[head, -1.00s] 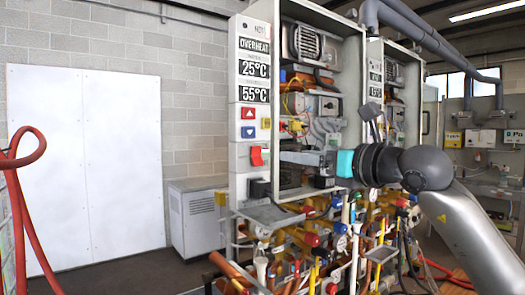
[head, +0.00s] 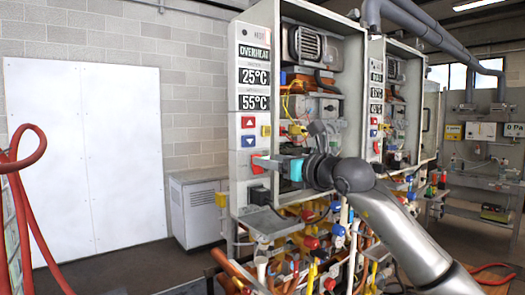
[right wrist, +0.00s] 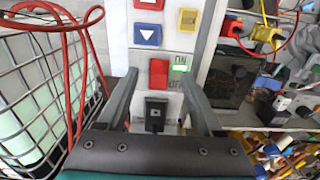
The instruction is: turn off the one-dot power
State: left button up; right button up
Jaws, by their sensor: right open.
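The nearer heater's control panel shows an OVERHEAT display (head: 254,52) above 25°C and 55°C readouts. Its red rocker power switch (right wrist: 158,73) sits below the blue down button (right wrist: 147,34), beside ON and OFF labels. A green lamp (right wrist: 180,64) glows by ON. My right gripper (head: 263,162) is open in front of the panel. In the right wrist view its fingers (right wrist: 160,80) lie either side of the switch, with nothing held. I cannot tell contact. My left gripper is out of view.
A black socket-like part (right wrist: 156,113) sits just below the switch. A yellow button (right wrist: 188,20) is above right. The open heater cabinet with wires and pipes is right of the panel. A second heater panel (head: 376,90) stands farther right. Red hoses (head: 20,190) hang at left.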

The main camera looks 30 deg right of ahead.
jog(key=shift+w+a+p, duration=0.15)
jog(key=shift+w+p, duration=0.4)
jog(key=shift+w, duration=1.5)
grip_shut()
